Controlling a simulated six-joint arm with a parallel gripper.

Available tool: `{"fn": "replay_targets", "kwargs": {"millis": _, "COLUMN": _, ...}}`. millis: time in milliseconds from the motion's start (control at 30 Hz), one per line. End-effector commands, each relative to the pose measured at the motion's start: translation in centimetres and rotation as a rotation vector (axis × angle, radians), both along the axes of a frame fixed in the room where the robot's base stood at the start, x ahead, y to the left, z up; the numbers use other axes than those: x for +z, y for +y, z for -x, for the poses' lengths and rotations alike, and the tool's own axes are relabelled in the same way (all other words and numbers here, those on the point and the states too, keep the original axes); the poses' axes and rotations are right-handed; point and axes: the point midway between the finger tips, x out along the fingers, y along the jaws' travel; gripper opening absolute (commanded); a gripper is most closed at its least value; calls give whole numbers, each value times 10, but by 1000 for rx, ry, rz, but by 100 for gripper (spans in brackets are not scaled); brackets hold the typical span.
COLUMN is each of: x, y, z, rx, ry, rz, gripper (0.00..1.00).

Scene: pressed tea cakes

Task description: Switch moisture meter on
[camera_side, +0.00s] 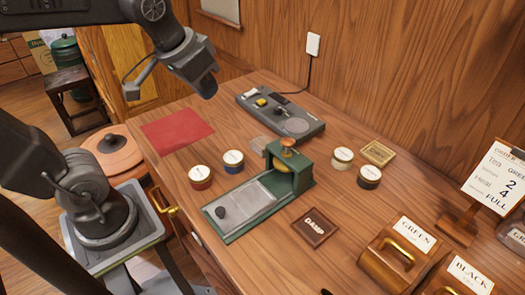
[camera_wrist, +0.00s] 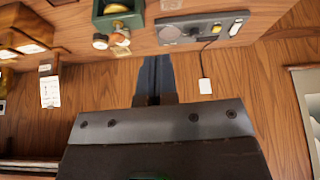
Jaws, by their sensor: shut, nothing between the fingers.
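The grey device (camera_side: 302,124) at the back of the table, with a cable to the wall, appears to be the moisture meter. It has a round pad, a small dark knob (camera_side: 279,111), a yellow part (camera_side: 261,102) and a pale strip. It also shows at the top of the wrist view (camera_wrist: 200,28), right of the fingers. Whether it is on cannot be told. My gripper (camera_side: 208,91) is high above the table's back left, left of the device and apart from it. In the wrist view its fingers (camera_wrist: 154,62) are together and empty.
A green press (camera_side: 237,230) stands mid-table with several small tins around it. A red cloth (camera_side: 177,131) lies at the left. A DAMP tile (camera_side: 315,227), wooden GREEN and BLACK boxes and an order card (camera_side: 496,178) are rightward. The wall outlet (camera_side: 313,43) is behind.

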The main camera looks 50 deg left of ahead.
Motion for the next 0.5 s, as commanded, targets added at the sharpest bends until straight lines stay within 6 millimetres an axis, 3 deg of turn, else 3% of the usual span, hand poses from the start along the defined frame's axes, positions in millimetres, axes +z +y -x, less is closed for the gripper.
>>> {"fn": "replay_targets", "kwargs": {"millis": 100, "x": -14, "y": -11, "z": 34, "rx": -44, "ry": -30, "rz": -3, "gripper": 0}}
{"fn": "replay_targets", "kwargs": {"millis": 200, "x": -23, "y": -15, "z": 49, "rx": -66, "ry": -44, "rz": -5, "gripper": 0}}
{"fn": "replay_targets", "kwargs": {"millis": 500, "x": -30, "y": -17, "z": 58, "rx": -78, "ry": -49, "rz": -5, "gripper": 0}}
